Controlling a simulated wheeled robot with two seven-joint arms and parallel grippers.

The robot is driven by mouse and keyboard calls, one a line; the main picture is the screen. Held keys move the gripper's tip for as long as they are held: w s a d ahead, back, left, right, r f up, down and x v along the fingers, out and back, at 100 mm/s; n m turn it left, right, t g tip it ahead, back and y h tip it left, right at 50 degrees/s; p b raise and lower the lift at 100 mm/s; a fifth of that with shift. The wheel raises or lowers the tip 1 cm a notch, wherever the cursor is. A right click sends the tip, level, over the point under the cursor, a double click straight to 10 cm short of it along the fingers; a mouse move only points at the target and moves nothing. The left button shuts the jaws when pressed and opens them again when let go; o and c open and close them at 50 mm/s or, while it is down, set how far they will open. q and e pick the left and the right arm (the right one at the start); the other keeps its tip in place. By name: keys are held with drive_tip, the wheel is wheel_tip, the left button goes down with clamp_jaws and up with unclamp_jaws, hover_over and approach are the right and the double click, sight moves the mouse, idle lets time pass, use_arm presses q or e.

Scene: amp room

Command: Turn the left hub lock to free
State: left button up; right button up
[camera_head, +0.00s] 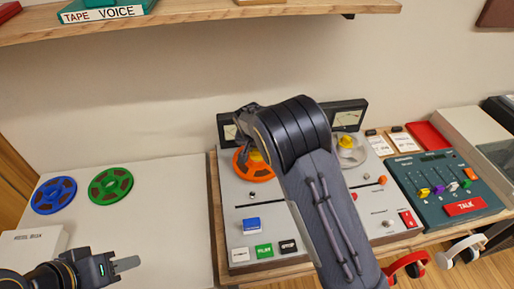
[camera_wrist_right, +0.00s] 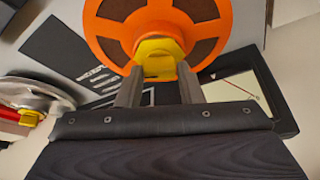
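The left hub lock is a yellow knob (camera_wrist_right: 157,58) at the centre of an orange reel (camera_wrist_right: 208,22). In the head view the knob (camera_head: 256,156) is partly covered by my right arm, and the orange reel (camera_head: 252,170) shows beside it. My right gripper (camera_wrist_right: 159,88) has its two fingers apart, with their tips at the near edge of the yellow knob, one to each side. I cannot tell whether they touch it. My left gripper (camera_head: 127,264) is low at the left, over the white tabletop, away from the deck; its finger gap does not show.
A second hub with a yellow lock (camera_head: 346,141) is right of my arm. Meters (camera_head: 348,118) stand behind the deck. Blue (camera_head: 54,195) and green (camera_head: 110,186) reels lie on the white table at left. A mixer (camera_head: 447,184) is at right. A shelf (camera_head: 200,20) overhangs the back.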

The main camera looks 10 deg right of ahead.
drive_tip(key=c, duration=0.5)
drive_tip(key=shift+d+f+n+y+b, duration=0.15)
drive_tip(key=shift+n+y+b, duration=0.45)
drive_tip(key=shift+n+b, duration=0.85)
drive_tip(key=n+y+b, duration=0.1)
drive_tip(key=n+y, duration=0.1)
drive_tip(key=n, duration=0.2)
drive_tip(key=shift+d+n+b, duration=0.1)
drive_tip(key=shift+n+b, duration=0.25)
drive_tip(key=shift+b, duration=0.05)
drive_tip(key=n, duration=0.2)
drive_tip(key=n+y, duration=0.1)
drive_tip(key=n, duration=0.1)
drive_tip(key=shift+d+y, duration=0.1)
drive_tip(key=shift+y, duration=0.2)
drive_tip(key=n+g, duration=0.1)
drive_tip(key=n, duration=0.2)
drive_tip(key=n+g+y, duration=0.1)
drive_tip(key=n, duration=0.2)
drive_tip(key=shift+w+r, duration=0.15)
drive_tip(key=shift+r, duration=0.05)
drive_tip(key=shift+d+n, duration=0.1)
drive_tip(key=shift+n, duration=0.2)
drive_tip(key=o, duration=1)
